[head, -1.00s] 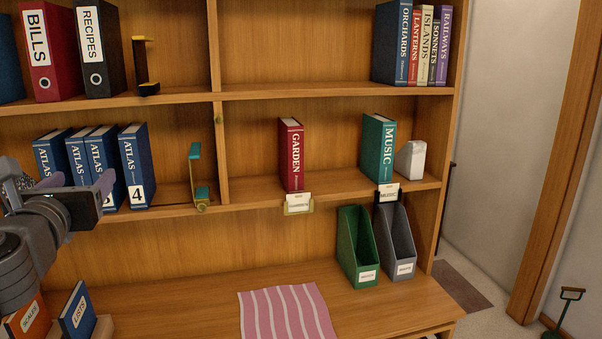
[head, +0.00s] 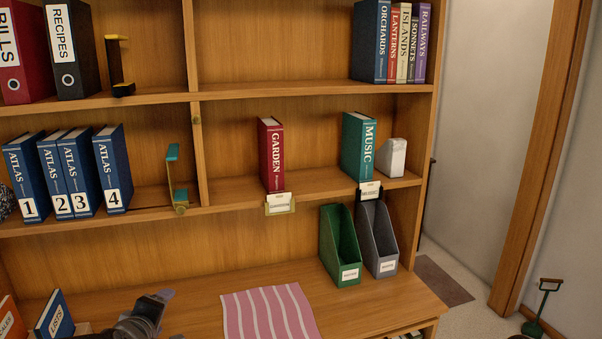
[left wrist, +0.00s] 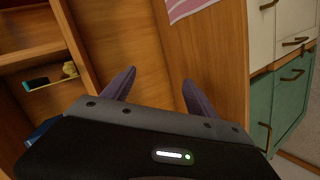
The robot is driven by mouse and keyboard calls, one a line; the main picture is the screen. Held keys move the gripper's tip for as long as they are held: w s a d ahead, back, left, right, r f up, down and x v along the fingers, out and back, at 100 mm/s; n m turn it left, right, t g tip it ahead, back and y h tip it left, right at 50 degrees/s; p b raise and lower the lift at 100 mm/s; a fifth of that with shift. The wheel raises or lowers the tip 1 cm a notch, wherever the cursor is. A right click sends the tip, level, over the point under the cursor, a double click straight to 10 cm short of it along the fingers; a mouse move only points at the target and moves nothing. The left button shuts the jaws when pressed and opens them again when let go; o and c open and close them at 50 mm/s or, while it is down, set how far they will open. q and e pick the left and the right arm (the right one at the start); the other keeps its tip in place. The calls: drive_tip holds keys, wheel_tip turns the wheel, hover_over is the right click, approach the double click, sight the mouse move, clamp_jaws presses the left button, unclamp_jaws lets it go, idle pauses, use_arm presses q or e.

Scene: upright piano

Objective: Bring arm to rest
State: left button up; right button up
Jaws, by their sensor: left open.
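My left gripper (head: 158,298) is low at the bottom left of the head view, in front of the lower ledge near the LISTS book. In the left wrist view its two dark fingers (left wrist: 152,88) are spread apart with nothing between them. Wood panels of the shelf unit show beyond the fingers. My right gripper is in neither view.
The blue LISTS book (head: 55,315) stands left of my left gripper. A pink striped cloth (head: 268,313) lies to its right on the ledge. Green (head: 340,245) and grey (head: 377,239) file holders stand farther right. Blue ATLAS volumes (head: 115,170) stand on the shelf above.

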use_arm(q)
drive_tip(key=s+d+f+m+g+h, duration=0.1)
drive_tip(key=s+d+f+m+g, duration=0.2)
drive_tip(key=f, duration=0.5)
drive_tip(key=s+d+f+m+h, duration=0.2)
drive_tip(key=s+d+f+m, duration=0.1)
drive_tip(key=d+f, duration=0.4)
drive_tip(key=s+d+f+m+g+h, duration=0.1)
drive_tip(key=s+d+f+m+g, duration=0.2)
drive_tip(key=f, duration=0.7)
drive_tip(key=s+d+f+m+g, duration=0.1)
drive_tip(key=s+d+f+g, duration=0.1)
drive_tip(key=s+d+f, duration=0.2)
drive_tip(key=s+d+f+m+g+h, duration=0.1)
drive_tip(key=s+f, duration=0.4)
drive_tip(key=s, duration=0.5)
drive_tip(key=s+d+f+m+g+h, duration=0.1)
drive_tip(key=s+d+f+m+g, duration=0.1)
drive_tip(key=s+d+f, duration=0.3)
drive_tip(key=shift+s+d+f+g, duration=0.2)
drive_tip(key=shift+s+d+g, duration=0.1)
drive_tip(key=shift+s+d, duration=0.65)
drive_tip(key=shift+s+a, duration=0.1)
drive_tip(key=shift+a, duration=0.05)
